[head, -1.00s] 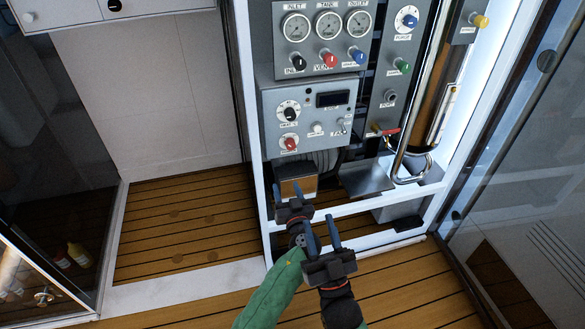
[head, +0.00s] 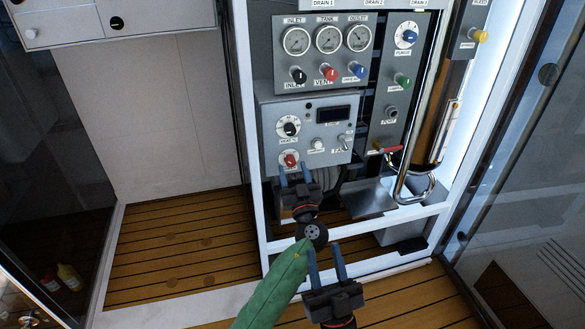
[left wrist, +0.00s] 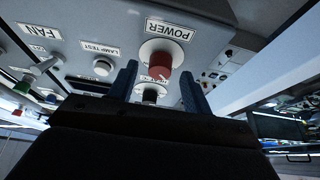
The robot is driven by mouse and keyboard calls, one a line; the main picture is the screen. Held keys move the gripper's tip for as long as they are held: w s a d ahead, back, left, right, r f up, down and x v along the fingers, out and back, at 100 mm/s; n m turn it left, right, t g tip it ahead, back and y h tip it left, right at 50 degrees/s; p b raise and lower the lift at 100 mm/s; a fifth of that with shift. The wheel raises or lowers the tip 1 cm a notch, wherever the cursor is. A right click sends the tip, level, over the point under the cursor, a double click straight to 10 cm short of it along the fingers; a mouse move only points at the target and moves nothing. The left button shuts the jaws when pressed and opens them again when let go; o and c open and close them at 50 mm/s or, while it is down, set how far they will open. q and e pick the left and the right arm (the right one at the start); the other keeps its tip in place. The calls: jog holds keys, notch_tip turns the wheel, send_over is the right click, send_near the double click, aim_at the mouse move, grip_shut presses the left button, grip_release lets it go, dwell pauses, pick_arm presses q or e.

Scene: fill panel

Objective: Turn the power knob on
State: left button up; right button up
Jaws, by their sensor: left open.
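The power knob (head: 290,160) is red and sits on a pale round base at the lower left of the grey control box. In the left wrist view, the red knob (left wrist: 159,66) is beside an upside-down POWER label. My left gripper (head: 296,171) is open, its two blue fingers pointing up at the box just below the knob. In the left wrist view, the knob appears between the fingertips (left wrist: 159,69), with no visible contact. My right gripper (head: 325,259) is open and empty, lower down in front of the cabinet's bottom frame.
A black dial (head: 289,127) is above the power knob. A lamp test button (head: 318,144) and a fan toggle switch (head: 344,141) are to its right. A red-handled valve (head: 382,151) and a bent metal pipe (head: 412,185) stand further right. The wooden floor (head: 180,240) at left is clear.

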pick_arm(q)
jog(key=shift+w+a+r, duration=0.15)
jog(key=shift+w+r, duration=0.15)
jog(key=shift+w, duration=0.35)
pick_arm(e)
jog(key=shift+w+a+f+g, duration=0.1)
jog(key=shift+w+f+g, duration=0.1)
jog(key=shift+f, duration=0.2)
jog(key=shift+w+a+f+g, duration=0.1)
jog(key=shift+w+f+g, duration=0.1)
jog(key=shift+f, duration=0.15)
